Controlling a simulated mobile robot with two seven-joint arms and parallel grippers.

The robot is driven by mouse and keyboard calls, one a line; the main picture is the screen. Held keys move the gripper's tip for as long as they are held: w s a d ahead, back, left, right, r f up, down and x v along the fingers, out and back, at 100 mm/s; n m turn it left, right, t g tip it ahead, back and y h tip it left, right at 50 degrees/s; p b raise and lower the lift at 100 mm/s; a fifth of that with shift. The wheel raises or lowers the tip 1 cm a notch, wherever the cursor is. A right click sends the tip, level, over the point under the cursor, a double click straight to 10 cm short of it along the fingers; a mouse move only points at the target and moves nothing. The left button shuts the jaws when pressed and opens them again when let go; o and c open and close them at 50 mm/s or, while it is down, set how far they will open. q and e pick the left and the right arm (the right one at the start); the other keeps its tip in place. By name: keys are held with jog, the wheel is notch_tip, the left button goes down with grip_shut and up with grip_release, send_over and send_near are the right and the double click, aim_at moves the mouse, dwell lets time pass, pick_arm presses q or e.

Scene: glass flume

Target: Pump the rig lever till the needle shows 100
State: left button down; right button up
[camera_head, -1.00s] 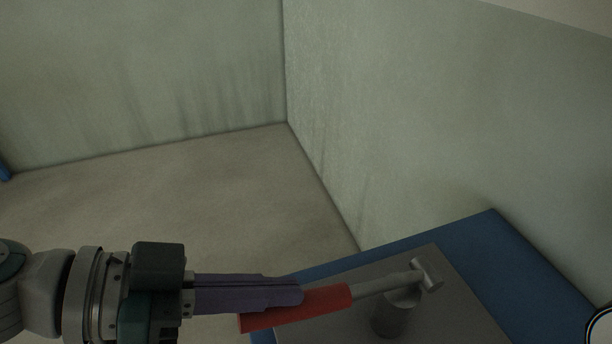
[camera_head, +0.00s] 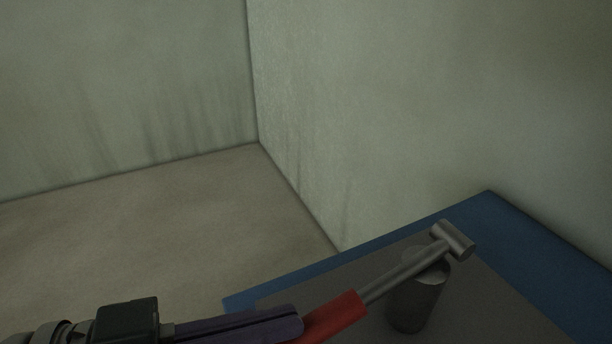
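The rig lever has a red handle (camera_head: 336,317) and a grey rod (camera_head: 398,277) that rises to a short cross cylinder (camera_head: 453,240) beside an upright grey post (camera_head: 416,302). The lever slopes down to the left. My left gripper (camera_head: 298,322) comes in from the lower left. Its purple fingers look shut together and lie over the handle's lower left part, seeming to touch it from above rather than hold it. The handle's end is hidden or cut off by the frame. No needle or dial shows now. My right gripper is not in view.
The lever stands on a dark grey plate (camera_head: 490,300) on a blue-edged surface (camera_head: 500,213). Pale walls (camera_head: 420,110) meet in a corner behind it. The beige floor (camera_head: 170,230) to the left is clear.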

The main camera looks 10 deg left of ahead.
pick_arm(q)
jog(key=shift+s+a+f, duration=0.15)
jog(key=shift+a+f, duration=0.05)
jog(key=shift+f, duration=0.55)
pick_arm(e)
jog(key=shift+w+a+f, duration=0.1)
pick_arm(q)
notch_tip(320, 180, up, 6)
jog(key=a+p, duration=0.1)
jog(key=p, duration=0.4)
jog(key=f+b+v, duration=0.1)
jog(key=b+v, duration=0.1)
jog(key=v, duration=0.7)
jog(key=shift+a+f, duration=0.5)
jog(key=shift+f, duration=0.3)
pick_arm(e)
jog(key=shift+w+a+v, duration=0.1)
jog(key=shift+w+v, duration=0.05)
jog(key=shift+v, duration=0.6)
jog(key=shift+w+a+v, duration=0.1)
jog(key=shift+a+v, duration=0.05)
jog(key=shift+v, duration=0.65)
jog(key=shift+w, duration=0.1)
